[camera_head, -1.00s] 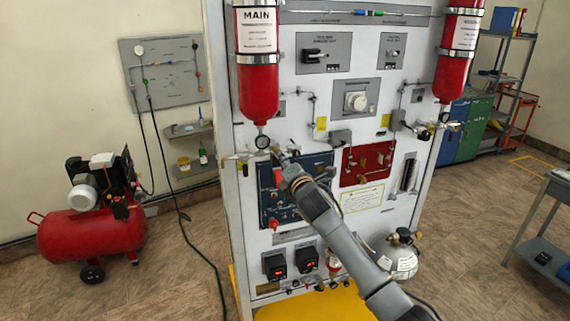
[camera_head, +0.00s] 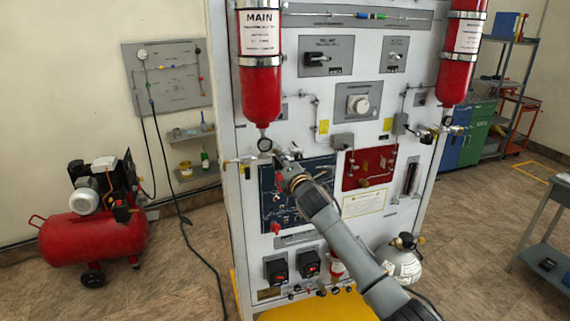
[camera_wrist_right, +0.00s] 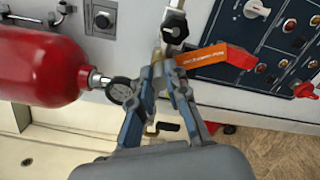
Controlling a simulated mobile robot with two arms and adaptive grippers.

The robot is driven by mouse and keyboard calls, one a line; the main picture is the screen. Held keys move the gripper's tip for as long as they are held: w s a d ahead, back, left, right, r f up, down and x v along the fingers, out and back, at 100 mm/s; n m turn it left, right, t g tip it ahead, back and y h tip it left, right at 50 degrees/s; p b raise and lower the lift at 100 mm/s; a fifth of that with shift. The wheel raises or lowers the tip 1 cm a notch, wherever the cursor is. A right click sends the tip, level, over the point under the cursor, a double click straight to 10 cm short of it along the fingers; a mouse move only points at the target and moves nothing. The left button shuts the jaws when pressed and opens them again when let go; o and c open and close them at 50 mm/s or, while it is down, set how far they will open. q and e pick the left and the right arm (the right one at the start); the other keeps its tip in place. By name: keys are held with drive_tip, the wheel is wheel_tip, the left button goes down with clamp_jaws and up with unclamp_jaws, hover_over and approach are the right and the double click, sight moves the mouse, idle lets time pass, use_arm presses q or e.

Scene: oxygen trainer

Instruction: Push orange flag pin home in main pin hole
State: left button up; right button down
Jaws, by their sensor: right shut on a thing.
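My right gripper (camera_head: 284,160) is at the panel front, just below and right of the red MAIN cylinder (camera_head: 260,75) and its gauge (camera_head: 264,144). In the right wrist view its fingers (camera_wrist_right: 168,62) are closed together on the orange flag pin. The orange flag (camera_wrist_right: 215,57) sticks out to the right of the fingertips, with lettering along it. The pin's shaft and the main pin hole are hidden by the fingertips and fittings, so I cannot tell how deep the pin sits. A black-knobbed metal fitting (camera_wrist_right: 174,25) is right beyond the fingertips. My left gripper is out of view.
The red cylinder (camera_wrist_right: 40,65) and its gauge (camera_wrist_right: 121,92) lie close to the left of the fingers in the wrist view. A dark blue switch panel (camera_wrist_right: 280,40) is at the right. A red compressor (camera_head: 95,235) stands on the floor at left.

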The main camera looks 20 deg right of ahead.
drive_tip(key=c, duration=1.2)
unclamp_jaws()
drive_tip(key=shift+w, duration=0.1)
drive_tip(key=s, duration=1.2)
drive_tip(key=shift+d, duration=0.15)
